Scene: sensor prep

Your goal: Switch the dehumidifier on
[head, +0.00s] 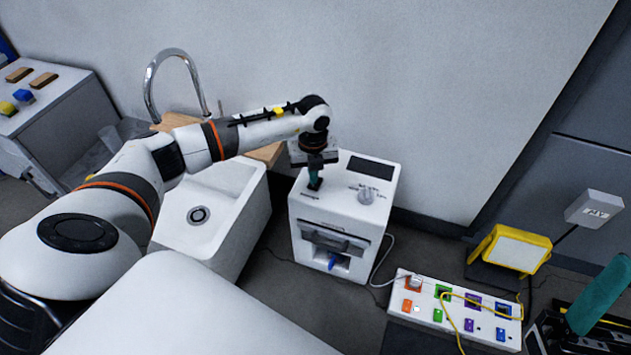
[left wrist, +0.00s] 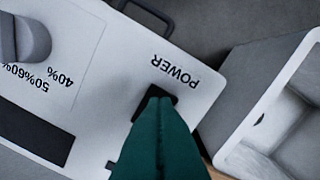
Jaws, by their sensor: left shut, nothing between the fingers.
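The dehumidifier is a white box (head: 325,215) on the floor by the wall, with a dark display and a grey dial (head: 366,195) on top. In the left wrist view its top (left wrist: 105,75) bears the label POWER, upside down, beside a small dark switch (left wrist: 165,91). My left gripper (head: 314,185) is shut and empty, pointing down at the switch end of the top. Its green fingertips (left wrist: 157,99) overlap the switch and hide much of it; I cannot tell whether they touch it. My right gripper (head: 597,295) shows partly at the right edge; its opening is unclear.
A white sink (head: 225,220) with a tap stands left of the dehumidifier. A power strip (head: 455,312) with coloured switches and cables lies to the right on the floor, near a yellow lamp (head: 510,248). A side cabinet (head: 60,110) stands far left.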

